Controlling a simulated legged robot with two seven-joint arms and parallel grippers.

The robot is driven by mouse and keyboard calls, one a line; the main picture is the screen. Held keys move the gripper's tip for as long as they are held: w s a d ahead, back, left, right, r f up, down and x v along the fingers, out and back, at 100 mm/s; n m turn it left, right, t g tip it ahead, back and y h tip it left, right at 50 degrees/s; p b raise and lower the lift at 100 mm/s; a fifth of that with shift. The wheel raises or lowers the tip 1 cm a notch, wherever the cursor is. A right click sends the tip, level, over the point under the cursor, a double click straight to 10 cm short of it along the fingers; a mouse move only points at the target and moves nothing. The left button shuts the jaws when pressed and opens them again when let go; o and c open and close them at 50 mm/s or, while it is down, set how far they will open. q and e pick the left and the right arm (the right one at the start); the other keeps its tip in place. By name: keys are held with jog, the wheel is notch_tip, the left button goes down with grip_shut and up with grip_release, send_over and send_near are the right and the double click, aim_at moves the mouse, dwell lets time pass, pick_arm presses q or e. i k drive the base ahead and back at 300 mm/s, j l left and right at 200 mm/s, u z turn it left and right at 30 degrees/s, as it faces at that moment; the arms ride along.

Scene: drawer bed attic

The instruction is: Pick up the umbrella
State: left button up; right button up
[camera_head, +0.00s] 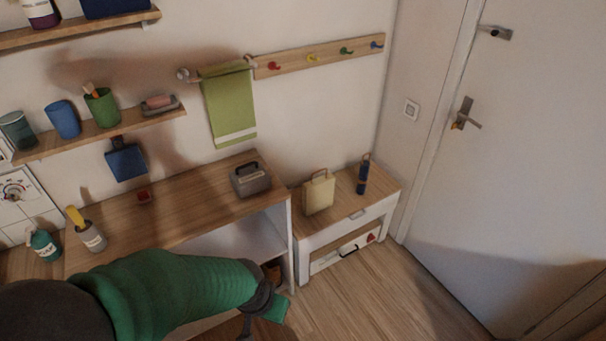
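A slim dark blue cylinder with a brownish loop at its top, which looks like the folded umbrella (363,176), stands upright on the low wooden-topped cabinet (341,205) at the right, near the wall. My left arm, green, comes in from the lower left. My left gripper (262,306) is at the bottom middle, well to the left of and nearer than the umbrella, and apart from it. Its fingers are small and dark, and I cannot tell if they are open or shut. My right gripper is not in view.
A cream bag-shaped box (319,193) stands left of the umbrella. The cabinet's lower compartment (347,250) holds a few small items. A taller desk (190,205) carries a grey case (250,179). A white door (510,150) is at the right. The wooden floor (375,295) in front is clear.

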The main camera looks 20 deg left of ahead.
aim_at(362, 179)
jog(key=u, duration=0.25)
jog(key=i+l+u, duration=0.2)
jog(key=u, duration=0.3)
jog(key=i+l+u, duration=0.2)
jog(key=l+u, duration=0.15)
jog(key=u, duration=0.15)
jog(key=i+l, duration=0.2)
jog(key=l, duration=0.2)
jog(key=i+l+u, duration=0.1)
jog(key=l, duration=0.35)
jog(key=i+l, duration=0.3)
jog(key=l, duration=0.15)
jog(key=i+l+u, duration=0.1)
jog(key=l, duration=0.3)
jog(key=i+l, duration=0.25)
jog(key=l, duration=0.2)
jog(key=i+l+u, duration=0.15)
jog(key=l, duration=0.3)
jog(key=i+l, duration=0.15)
jog(key=l, duration=0.3)
jog(key=i+l+u, duration=0.1)
jog(key=l, duration=0.4)
jog(key=i, duration=0.05)
